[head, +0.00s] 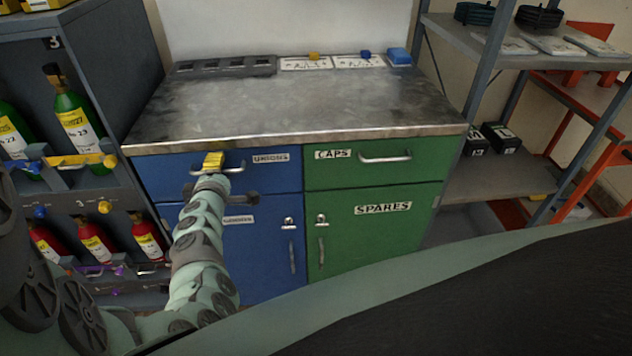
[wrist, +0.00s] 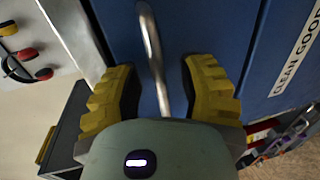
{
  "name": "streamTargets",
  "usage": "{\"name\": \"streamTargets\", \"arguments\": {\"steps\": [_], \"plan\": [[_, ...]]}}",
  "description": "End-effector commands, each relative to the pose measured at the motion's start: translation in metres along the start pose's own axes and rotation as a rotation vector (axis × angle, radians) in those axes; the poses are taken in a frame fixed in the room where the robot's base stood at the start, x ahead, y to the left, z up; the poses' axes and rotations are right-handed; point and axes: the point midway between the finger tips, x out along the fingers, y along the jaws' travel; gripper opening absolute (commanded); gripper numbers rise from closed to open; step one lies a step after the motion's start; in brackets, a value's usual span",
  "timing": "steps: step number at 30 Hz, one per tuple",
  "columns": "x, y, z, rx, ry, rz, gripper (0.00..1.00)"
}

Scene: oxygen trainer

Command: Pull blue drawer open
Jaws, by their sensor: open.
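The blue drawer (head: 160,175), labelled "UNIONS", is at the left of the workbench front and looks shut, flush with the front. Its metal bar handle (head: 238,168) is partly hidden by my gripper (head: 213,160). In the wrist view the handle (wrist: 152,45) runs between the two yellow fingers of my gripper (wrist: 160,85), with a gap on each side. The fingers are open, around the handle and not closed on it. Blue drawer front (wrist: 210,25) fills the background there.
A green "CAPS" drawer (head: 335,178) is to the right, above a green "SPARES" door (head: 375,235). A blue door (head: 262,240) is below the blue drawer. A bottle rack (head: 95,30) stands close on the left. The steel benchtop (head: 300,100) is mostly clear.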

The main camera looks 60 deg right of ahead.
Motion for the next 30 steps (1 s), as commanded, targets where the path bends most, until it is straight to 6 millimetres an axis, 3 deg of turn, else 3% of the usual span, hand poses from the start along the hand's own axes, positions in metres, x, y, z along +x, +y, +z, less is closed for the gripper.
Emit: {"name": "streamTargets", "arguments": {"steps": [5, 18, 30], "plan": [[-0.0001, 0.0001, 0.0016, 0.0, -0.003, 0.0, 0.43], [-0.0002, 0.0, 0.0007, 0.0, -0.001, 0.0, 0.0], [-0.0002, 0.0001, -0.0001, -0.001, 0.0, 0.0, 0.0]]}}
